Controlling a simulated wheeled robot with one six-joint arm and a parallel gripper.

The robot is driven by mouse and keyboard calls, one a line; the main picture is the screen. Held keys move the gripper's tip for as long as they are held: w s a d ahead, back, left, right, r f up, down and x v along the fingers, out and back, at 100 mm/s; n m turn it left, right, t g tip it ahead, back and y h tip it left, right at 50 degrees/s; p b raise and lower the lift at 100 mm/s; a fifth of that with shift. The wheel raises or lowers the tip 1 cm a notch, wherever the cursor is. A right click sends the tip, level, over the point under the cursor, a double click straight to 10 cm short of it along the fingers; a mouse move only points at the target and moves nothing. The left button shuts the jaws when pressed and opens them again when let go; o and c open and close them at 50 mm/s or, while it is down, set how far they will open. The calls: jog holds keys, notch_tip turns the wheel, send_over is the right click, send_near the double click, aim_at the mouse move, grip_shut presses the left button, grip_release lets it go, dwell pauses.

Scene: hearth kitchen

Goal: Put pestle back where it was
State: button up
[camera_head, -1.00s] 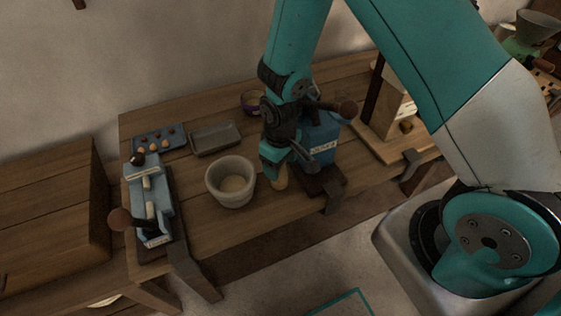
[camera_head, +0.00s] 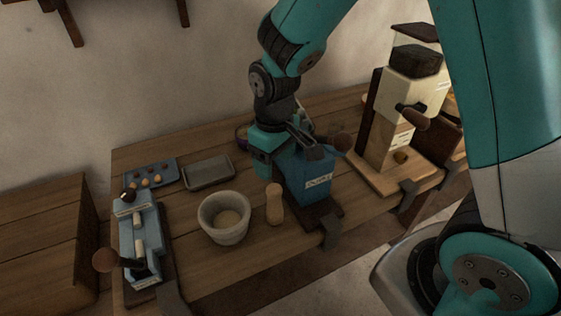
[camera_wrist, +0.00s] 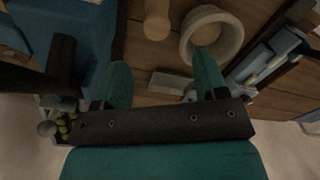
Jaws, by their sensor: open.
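The pestle (camera_head: 274,204) is a pale wooden piece standing upright on the bench, just right of the mortar and apart from it. It also shows at the top of the wrist view (camera_wrist: 157,20). The mortar (camera_head: 224,217) is a round pale bowl with some tan content inside; it shows in the wrist view too (camera_wrist: 212,36). My gripper (camera_wrist: 163,75) is open, with nothing between its two teal fingers. In the head view it is behind and above the pestle, next to the blue box, its fingertips partly hidden.
A blue machine (camera_head: 306,178) with a lever stands close right of the pestle. A grey tray (camera_head: 208,171) and a blue tray of small round pieces (camera_head: 151,175) lie at the back. A blue press (camera_head: 139,238) stands left. A tall cream machine (camera_head: 398,110) stands right.

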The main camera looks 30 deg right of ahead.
jog(key=s+a+r+y, duration=0.2)
jog(key=s+r, duration=0.5)
jog(key=s, duration=0.2)
jog(key=s+a+r+n+y, duration=0.1)
jog(key=s+a+r+y, duration=0.1)
jog(key=s+r, duration=0.6)
jog(key=shift+s+a+n, duration=0.25)
jog(key=shift+s+n, duration=0.05)
jog(key=shift+s, duration=0.2)
